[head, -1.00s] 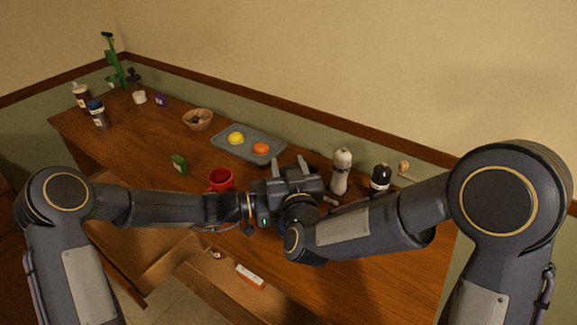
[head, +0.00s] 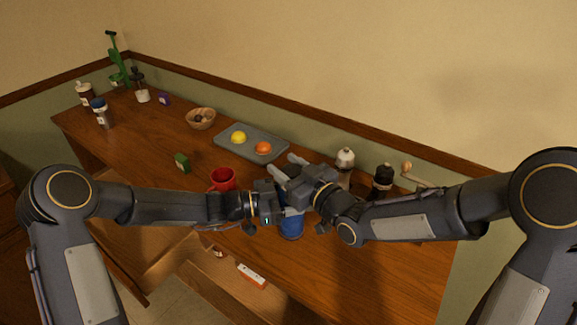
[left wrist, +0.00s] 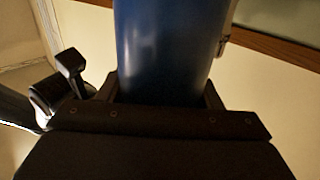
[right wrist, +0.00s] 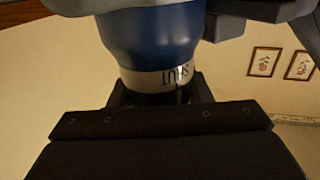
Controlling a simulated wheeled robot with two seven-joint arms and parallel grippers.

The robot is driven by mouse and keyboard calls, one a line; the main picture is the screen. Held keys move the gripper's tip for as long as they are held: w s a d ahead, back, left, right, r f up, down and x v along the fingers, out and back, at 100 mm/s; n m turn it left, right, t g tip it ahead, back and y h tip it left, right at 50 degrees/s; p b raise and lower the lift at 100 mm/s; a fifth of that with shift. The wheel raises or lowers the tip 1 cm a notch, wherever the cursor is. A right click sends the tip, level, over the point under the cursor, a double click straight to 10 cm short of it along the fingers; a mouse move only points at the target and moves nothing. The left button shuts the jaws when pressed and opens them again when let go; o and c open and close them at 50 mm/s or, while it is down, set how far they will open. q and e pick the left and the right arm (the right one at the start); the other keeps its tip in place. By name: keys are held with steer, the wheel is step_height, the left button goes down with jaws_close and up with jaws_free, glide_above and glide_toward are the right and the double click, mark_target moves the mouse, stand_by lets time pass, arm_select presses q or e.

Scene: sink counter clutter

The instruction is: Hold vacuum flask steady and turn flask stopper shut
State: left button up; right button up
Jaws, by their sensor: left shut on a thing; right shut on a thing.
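The blue vacuum flask (head: 291,224) stands upright at the middle front of the counter, its top hidden under my right gripper in the head view. My left gripper (head: 279,201) is shut on the flask's side; the blue body (left wrist: 170,50) fills its jaws in the left wrist view. My right gripper (head: 290,172) is shut on the flask stopper at the top. In the right wrist view a pale band (right wrist: 160,77) with dark lettering, seen upside down and seeming to read SHUT, lies by the jaws; the stopper itself is mostly hidden.
A red mug (head: 222,179) stands just left of the grippers. A grey tray (head: 228,145) with a yellow and an orange round thing lies behind. A white-topped bottle (head: 345,160) and a dark bottle (head: 383,180) stand close on the right. The front right counter is clear.

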steer(key=shift+r+n+g+y, duration=0.1)
steer(key=shift+n+g+y, duration=0.4)
steer(key=shift+g+y, duration=0.2)
steer(key=shift+a, duration=0.1)
steer(key=o, duration=1)
steer(key=shift+s, duration=0.15)
steer(key=v, duration=1.2)
arm_select(q)
steer(key=o, duration=1.4)
